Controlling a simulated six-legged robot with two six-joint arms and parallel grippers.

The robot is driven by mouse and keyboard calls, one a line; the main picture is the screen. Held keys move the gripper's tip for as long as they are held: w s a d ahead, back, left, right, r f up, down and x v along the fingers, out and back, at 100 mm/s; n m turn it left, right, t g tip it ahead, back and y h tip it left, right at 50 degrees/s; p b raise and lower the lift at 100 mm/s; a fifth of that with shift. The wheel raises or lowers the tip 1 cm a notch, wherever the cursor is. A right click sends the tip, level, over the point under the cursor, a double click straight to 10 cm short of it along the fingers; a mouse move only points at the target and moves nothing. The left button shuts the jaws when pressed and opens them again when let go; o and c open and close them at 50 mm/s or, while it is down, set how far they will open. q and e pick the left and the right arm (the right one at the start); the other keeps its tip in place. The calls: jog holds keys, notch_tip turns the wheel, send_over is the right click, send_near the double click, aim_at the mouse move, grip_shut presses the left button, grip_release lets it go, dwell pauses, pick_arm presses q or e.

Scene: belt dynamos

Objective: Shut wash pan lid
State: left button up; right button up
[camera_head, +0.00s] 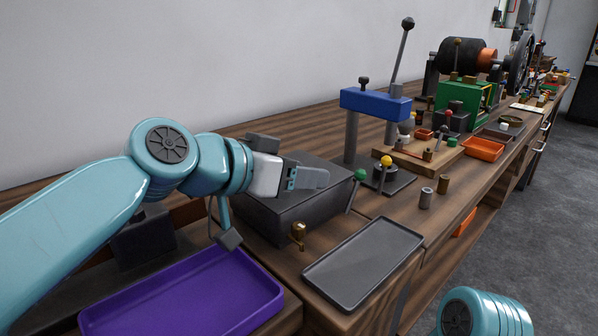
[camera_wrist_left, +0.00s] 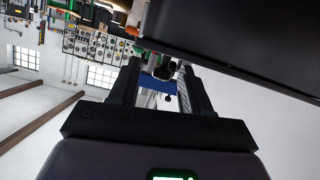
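The wash pan appears to be the dark grey box (camera_head: 285,215) with a brass tap (camera_head: 298,235) on its front, on the bench at the middle of the head view. Its top looks flat and dark. My left arm hides part of it, so I cannot tell whether the lid is fully down. My left gripper (camera_head: 308,178) is over the top of the box, its fingers pointing right. In the left wrist view the fingers (camera_wrist_left: 160,85) stand apart with nothing between them, and a large dark panel (camera_wrist_left: 245,40) lies close beside them. My right gripper is out of view.
A purple tray (camera_head: 190,305) and a dark grey tray (camera_head: 365,262) lie in front of the box. Right of it stand a blue lever press (camera_head: 375,103), a green-knobbed lever (camera_head: 358,187) and small metal cylinders (camera_head: 426,198). A plain wall is behind.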

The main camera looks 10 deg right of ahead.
pick_arm(q)
jog(key=p+v, duration=0.1)
jog(key=v, duration=1.5)
jog(key=shift+a+p, duration=0.25)
jog(key=shift+p, duration=0.1)
